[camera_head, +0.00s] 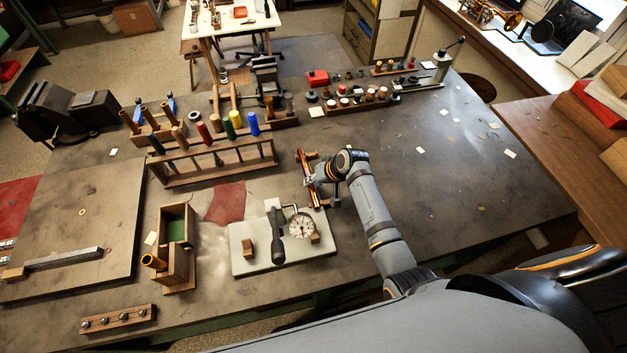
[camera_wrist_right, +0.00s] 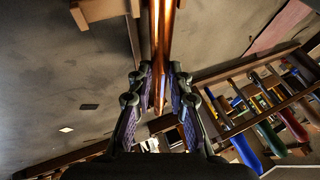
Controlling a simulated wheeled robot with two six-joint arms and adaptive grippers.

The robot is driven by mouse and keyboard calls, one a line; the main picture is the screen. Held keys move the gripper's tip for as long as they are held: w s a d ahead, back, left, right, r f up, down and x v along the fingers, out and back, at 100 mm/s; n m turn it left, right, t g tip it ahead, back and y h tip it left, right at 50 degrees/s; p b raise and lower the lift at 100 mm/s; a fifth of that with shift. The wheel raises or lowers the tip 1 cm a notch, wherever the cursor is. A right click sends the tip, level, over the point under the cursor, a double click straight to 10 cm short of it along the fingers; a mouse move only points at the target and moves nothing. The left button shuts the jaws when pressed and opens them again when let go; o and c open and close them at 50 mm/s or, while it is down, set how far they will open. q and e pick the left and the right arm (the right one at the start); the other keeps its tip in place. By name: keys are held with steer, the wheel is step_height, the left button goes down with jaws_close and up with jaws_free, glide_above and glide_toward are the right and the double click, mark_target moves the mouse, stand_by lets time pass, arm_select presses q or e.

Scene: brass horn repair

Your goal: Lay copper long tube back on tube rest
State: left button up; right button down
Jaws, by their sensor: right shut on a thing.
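The copper long tube (camera_head: 303,164) is a slim, shiny copper-coloured tube near the middle of the bench. It also runs down the top centre of the right wrist view (camera_wrist_right: 161,35). My right gripper (camera_head: 312,182) is shut on it; in the right wrist view its fingers (camera_wrist_right: 161,90) stand on both sides of the tube. The wooden tube rest (camera_head: 312,155) is right by the tube, and part of it shows at the top left of the right wrist view (camera_wrist_right: 103,9). I cannot tell whether the tube touches the rest. My left gripper is not in view.
A wooden rack (camera_head: 205,165) with coloured-handled tools stands to the left. A pale plate with a dial gauge (camera_head: 300,226) lies just in front of the tube, and a red cloth (camera_head: 225,203) lies to its left. The bench to the right is mostly clear, with scattered paper scraps.

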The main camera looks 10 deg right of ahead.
steer(key=shift+r, duration=0.15)
steer(key=shift+p, duration=0.35)
stand_by(0.5)
steer(key=shift+p, duration=0.3)
stand_by(0.4)
steer(key=shift+p, duration=0.3)
steer(key=c, duration=1.2)
jaws_free()
